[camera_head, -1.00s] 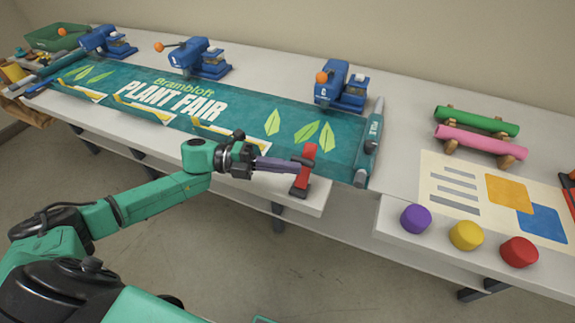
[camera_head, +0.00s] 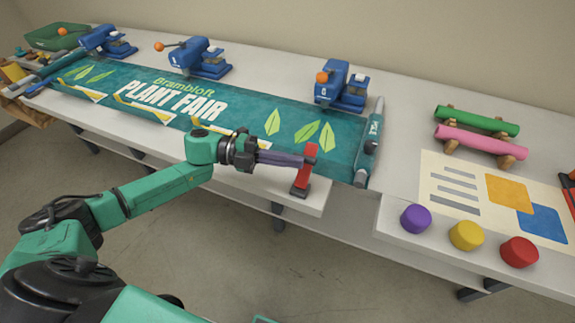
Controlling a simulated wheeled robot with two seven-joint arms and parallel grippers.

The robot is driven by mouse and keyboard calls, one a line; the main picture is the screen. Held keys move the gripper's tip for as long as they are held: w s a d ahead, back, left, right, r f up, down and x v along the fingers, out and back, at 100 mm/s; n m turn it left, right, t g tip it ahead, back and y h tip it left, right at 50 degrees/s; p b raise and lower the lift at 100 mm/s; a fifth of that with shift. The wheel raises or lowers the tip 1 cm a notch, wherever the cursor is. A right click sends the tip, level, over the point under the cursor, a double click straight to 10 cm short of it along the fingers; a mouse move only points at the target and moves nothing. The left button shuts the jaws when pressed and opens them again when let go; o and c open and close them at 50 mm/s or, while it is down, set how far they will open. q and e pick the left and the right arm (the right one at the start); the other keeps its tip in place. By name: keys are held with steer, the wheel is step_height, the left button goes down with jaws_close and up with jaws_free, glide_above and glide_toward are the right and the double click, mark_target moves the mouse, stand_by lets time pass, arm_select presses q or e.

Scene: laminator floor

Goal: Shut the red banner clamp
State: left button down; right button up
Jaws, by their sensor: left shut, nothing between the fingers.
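The red banner clamp (camera_head: 302,176) stands at the front edge of the table, near the right end of the green Plant Fair banner (camera_head: 222,104). Its red lever stands up at a steep tilt. My left gripper (camera_head: 309,160) reaches in from the left with its long purple-grey fingers together and nothing between them. The fingertips are at the upper part of the red lever, and look to be against it or just in front of it; I cannot tell which. The fingers hide part of the lever. My right gripper is not in view.
Blue clamp-like devices with orange knobs (camera_head: 342,86) line the banner's back edge. A teal roller (camera_head: 370,145) ends the banner at right. Green (camera_head: 476,121) and pink (camera_head: 480,141) rolls lie further right. Purple, yellow (camera_head: 466,235) and red (camera_head: 519,251) cylinders stand at the front edge.

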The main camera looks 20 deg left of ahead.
mark_target(311, 152)
arm_select(q)
steer(key=shift+w+d+n, duration=0.1)
steer(key=shift+w+n, duration=0.85)
steer(key=shift+n, duration=0.15)
steer(key=w+n, duration=0.1)
steer(key=n, duration=0.1)
steer(key=w+f+n+g+y, duration=0.1)
steer(key=w, duration=0.1)
steer(key=shift+w+d+f+n+g, duration=0.1)
steer(key=shift+f+n+g, duration=0.05)
steer(key=shift+n+g, duration=0.2)
steer(key=shift+w+f+b, duration=0.25)
steer(key=shift+w+b, duration=0.15)
steer(key=shift+b, duration=0.1)
